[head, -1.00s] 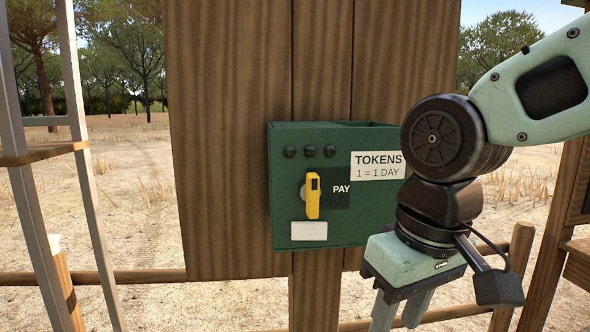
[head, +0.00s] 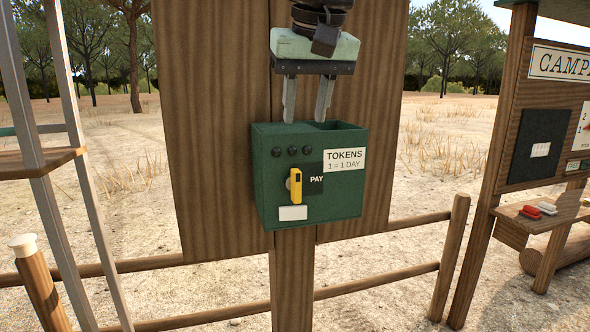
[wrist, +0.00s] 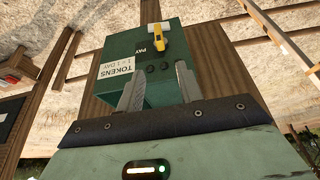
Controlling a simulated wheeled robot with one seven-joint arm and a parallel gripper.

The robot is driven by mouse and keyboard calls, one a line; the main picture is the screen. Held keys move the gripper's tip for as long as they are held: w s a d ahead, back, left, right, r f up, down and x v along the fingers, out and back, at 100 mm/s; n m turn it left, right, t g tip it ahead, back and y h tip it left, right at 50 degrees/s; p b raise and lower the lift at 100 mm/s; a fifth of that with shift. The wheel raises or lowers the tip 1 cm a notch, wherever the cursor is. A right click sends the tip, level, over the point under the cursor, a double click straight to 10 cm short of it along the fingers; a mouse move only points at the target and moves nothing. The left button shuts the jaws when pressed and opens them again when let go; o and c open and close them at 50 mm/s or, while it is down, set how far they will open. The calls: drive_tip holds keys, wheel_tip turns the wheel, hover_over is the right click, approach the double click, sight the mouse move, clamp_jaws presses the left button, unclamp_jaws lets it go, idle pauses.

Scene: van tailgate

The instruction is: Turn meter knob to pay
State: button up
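The green meter box (head: 340,205) is fixed to a wooden post and board. Its yellow knob (head: 296,186) stands upright on the front face, left of the word PAY. My gripper (head: 306,120) hangs above the box with fingers pointing down, spread apart and empty. The fingertips appear near the box's top edge; I cannot tell whether they touch it. In the wrist view, the open gripper (wrist: 160,87) has the box (wrist: 115,55) beyond and between its fingers, and the knob (wrist: 162,39) farther off.
A wooden rail fence (head: 395,283) runs behind the post. A metal ladder-like frame (head: 40,165) stands at left. At right, a camp notice board has a shelf (head: 560,212) with red and white items. The space before the box is clear.

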sight(297, 170)
drive_tip(key=p+x, duration=0.3)
drive_tip(key=x, duration=1)
drive_tip(key=shift+w+f, duration=0.15)
drive_tip(key=shift+f, duration=0.05)
drive_tip(key=c, duration=0.7)
